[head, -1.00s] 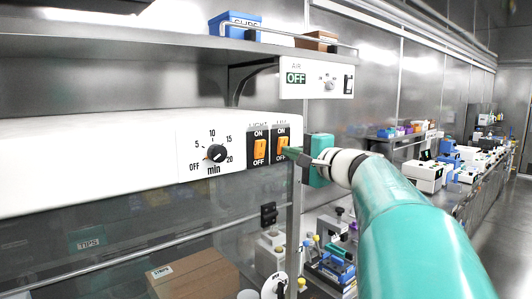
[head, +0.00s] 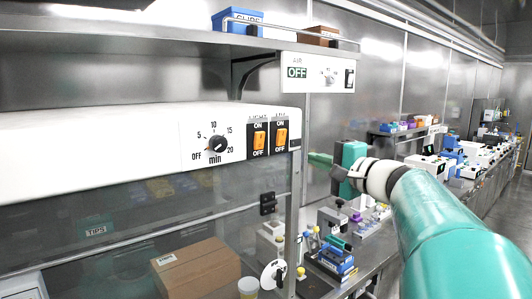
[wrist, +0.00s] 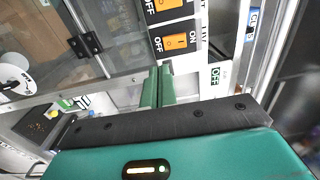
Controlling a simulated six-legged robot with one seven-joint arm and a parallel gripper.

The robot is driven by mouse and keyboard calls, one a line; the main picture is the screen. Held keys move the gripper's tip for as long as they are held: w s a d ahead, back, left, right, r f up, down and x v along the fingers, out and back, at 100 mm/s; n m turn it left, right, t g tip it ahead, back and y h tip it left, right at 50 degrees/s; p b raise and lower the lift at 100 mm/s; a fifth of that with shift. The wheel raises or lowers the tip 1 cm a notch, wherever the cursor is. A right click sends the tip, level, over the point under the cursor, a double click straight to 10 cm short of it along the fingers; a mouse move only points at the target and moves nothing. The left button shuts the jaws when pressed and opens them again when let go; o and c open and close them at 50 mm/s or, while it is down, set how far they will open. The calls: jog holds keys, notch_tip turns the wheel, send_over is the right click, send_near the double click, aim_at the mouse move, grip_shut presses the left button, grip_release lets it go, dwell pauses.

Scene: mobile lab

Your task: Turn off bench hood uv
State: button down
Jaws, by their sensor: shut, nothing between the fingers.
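The bench hood's white front panel holds two orange rocker switches side by side, each marked ON above and OFF below. The right one, the UV switch (head: 281,138), also shows in the wrist view (wrist: 177,41). The light switch (head: 258,139) is just left of it. I cannot tell for sure which way either rocker is tipped. My gripper (head: 311,158) is shut and empty, its green fingers just right of the panel's end and apart from the UV switch. In the wrist view the fingers (wrist: 157,86) lie below that switch in the picture.
A timer dial (head: 217,146) sits left on the panel. An AIR control box (head: 318,73) marked OFF hangs above right, under a shelf (head: 150,36). A cardboard box (head: 198,270) is behind the hood's glass. Lab equipment crowds the bench at right.

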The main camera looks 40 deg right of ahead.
jog(key=s, duration=0.4)
jog(key=shift+d+f, duration=0.1)
jog(key=shift+f, duration=0.25)
jog(key=shift+s, duration=0.2)
jog(key=shift+w, duration=0.1)
jog(key=w+a+f+n+g+y, duration=0.15)
jog(key=a+f+n+g, duration=0.25)
jog(key=a+f, duration=0.45)
jog(key=w+a+f+n+g+y, duration=0.1)
jog(key=a+f+n+g+y, duration=0.3)
jog(key=a, duration=0.8)
jog(key=s+a+f+n+g+h, duration=0.2)
jog(key=s+a+f+n+h, duration=0.1)
jog(key=f, duration=0.5)
jog(key=s+a+f+n+g+h, duration=0.2)
jog(key=s+a+f+n+h, duration=0.1)
jog(key=s+a+f+n, duration=0.3)
jog(key=shift+s+a+f+n+g, duration=0.3)
jog(key=shift+a+f, duration=0.55)
jog(key=shift+a, duration=0.25)
